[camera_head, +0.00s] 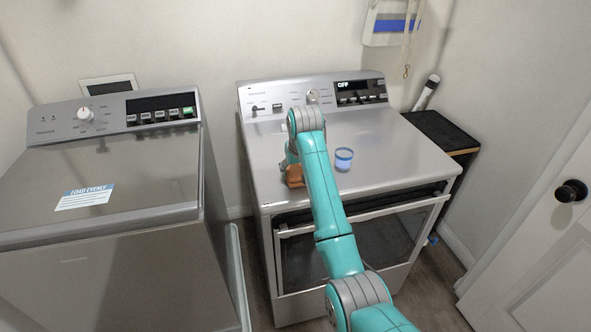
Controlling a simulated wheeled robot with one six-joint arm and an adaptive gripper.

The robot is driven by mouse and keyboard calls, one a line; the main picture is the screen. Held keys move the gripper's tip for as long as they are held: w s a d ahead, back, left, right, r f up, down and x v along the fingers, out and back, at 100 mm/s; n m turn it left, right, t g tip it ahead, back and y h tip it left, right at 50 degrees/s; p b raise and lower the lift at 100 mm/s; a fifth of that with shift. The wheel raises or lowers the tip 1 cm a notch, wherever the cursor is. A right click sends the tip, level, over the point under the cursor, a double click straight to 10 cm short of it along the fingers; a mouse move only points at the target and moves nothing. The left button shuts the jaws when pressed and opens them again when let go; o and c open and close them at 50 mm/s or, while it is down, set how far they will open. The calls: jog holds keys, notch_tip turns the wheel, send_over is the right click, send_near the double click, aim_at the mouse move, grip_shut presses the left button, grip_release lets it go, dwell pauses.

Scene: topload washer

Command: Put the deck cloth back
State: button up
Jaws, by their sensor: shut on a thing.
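A small brown-orange folded thing, which looks like the deck cloth (295,178), is at the left front part of the right machine's grey top (390,150). My gripper (291,164) is shut on it, low over that top. My teal arm hides most of the gripper and the right side of the cloth. I cannot tell whether the cloth touches the surface. The topload washer (130,165) stands at the left with its lid shut and a white-and-blue label on it.
A small cup with a blue rim (343,159) stands on the right machine, just right of my arm. A black-topped stand (440,131) is beside that machine. A white door (550,230) is at the right. The right machine's top is clear right of the cup.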

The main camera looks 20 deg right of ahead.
jog(key=shift+f, duration=0.15)
jog(key=o, duration=1.1)
